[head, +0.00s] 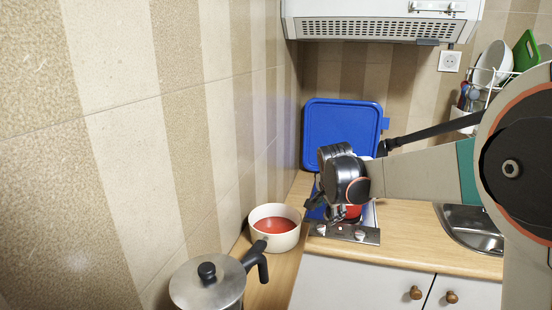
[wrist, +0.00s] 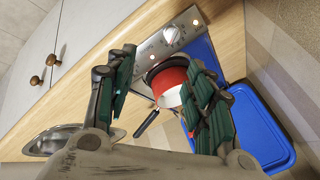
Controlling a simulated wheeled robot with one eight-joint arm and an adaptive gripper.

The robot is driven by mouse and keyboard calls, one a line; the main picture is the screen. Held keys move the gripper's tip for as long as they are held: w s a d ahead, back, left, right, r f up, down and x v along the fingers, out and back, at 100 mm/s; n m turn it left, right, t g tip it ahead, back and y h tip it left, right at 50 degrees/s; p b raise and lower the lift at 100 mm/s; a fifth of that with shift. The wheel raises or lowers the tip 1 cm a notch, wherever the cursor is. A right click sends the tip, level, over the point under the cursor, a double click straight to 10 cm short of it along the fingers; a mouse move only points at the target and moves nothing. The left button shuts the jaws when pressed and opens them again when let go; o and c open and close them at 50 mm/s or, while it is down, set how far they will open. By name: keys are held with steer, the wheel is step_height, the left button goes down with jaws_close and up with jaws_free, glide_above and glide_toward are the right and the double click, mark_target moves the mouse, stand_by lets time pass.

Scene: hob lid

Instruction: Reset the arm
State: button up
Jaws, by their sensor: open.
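My gripper (wrist: 160,65) is open, with its two green-padded fingers spread apart and nothing held between them. In the wrist view a red saucepan (wrist: 168,77) with a pale inside and a black handle shows beyond the fingers, on the hob. In the head view my wrist is above the hob (head: 345,233), covering much of it, and only a bit of the red saucepan (head: 353,212) shows. The blue hob lid (head: 340,128) stands raised against the back wall; it also shows in the wrist view (wrist: 258,125).
A cream pot with red contents (head: 275,230) stands on the counter left of the hob, close to the tiled wall. A metal pot with a black knob (head: 208,287) is nearer. A sink (head: 470,230) lies right, a dish rack (head: 492,75) behind, a hood (head: 380,20) above.

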steer(key=s+r+n, duration=0.4)
steer(key=s+r, duration=0.1)
steer(key=s, duration=0.7)
steer(key=s+f+n, duration=0.1)
steer(key=s+n, duration=0.3)
steer(key=s, duration=0.8)
steer(key=s+f+n+t+y, duration=0.1)
steer(key=s+n, duration=0.4)
steer(key=s, duration=0.7)
steer(key=shift+d+f+y, duration=0.3)
steer(key=shift+d+f, duration=0.05)
steer(key=shift+f, duration=0.4)
steer(key=shift+c, duration=0.4)
